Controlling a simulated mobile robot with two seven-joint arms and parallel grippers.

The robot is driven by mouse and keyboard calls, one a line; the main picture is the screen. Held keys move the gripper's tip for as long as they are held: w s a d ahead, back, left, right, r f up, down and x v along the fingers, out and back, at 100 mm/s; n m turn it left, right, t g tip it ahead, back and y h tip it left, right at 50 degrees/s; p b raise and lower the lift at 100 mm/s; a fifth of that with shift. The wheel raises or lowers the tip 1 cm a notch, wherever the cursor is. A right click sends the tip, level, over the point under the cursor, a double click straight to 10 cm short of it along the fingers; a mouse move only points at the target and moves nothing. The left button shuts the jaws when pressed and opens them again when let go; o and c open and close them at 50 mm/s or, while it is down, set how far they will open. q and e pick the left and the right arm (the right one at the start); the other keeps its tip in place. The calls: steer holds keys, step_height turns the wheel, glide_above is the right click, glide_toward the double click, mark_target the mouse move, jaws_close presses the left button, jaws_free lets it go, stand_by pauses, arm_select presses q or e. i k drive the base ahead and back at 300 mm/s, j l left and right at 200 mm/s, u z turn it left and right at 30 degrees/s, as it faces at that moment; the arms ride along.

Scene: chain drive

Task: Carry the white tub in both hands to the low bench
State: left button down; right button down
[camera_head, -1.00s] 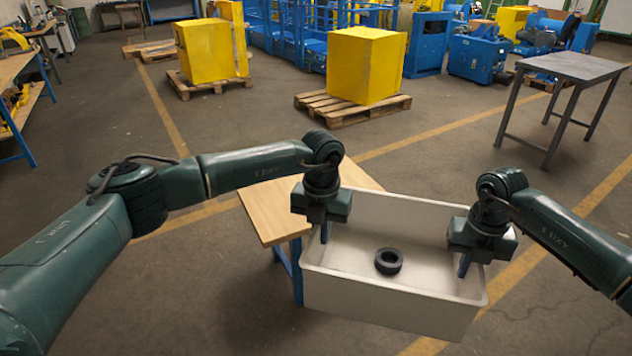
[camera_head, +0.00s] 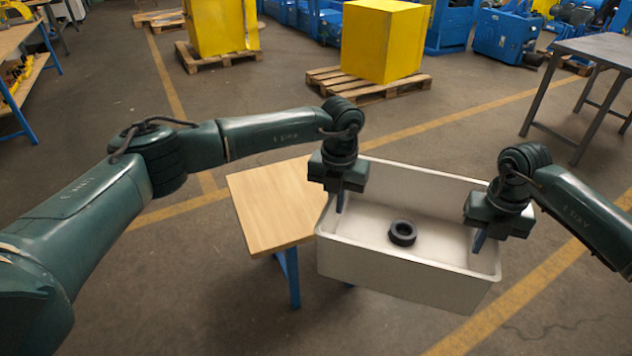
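The white tub (camera_head: 398,268) is an open rectangular box, roughly level, with a black ring (camera_head: 402,233) lying on its floor. My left gripper (camera_head: 340,200) is at the tub's left end wall and my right gripper (camera_head: 479,241) at its right end wall. Each shows a finger inside the rim; the outer fingers are hidden, but both seem shut on the walls. The low bench (camera_head: 265,205) has a light wooden top and blue legs. The tub covers its right part in the view; whether they touch is hidden.
A taller grey metal table (camera_head: 600,48) stands at the right back. Yellow boxes on pallets, one of them here (camera_head: 385,40), stand behind the bench. A workbench (camera_head: 20,75) is at the far left. The floor around the low bench is clear.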

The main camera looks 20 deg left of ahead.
mark_target(309, 188)
steer(key=i, duration=1.45)
steer(key=i+u, duration=0.15)
steer(key=i, duration=0.4)
steer(key=u, duration=1.3)
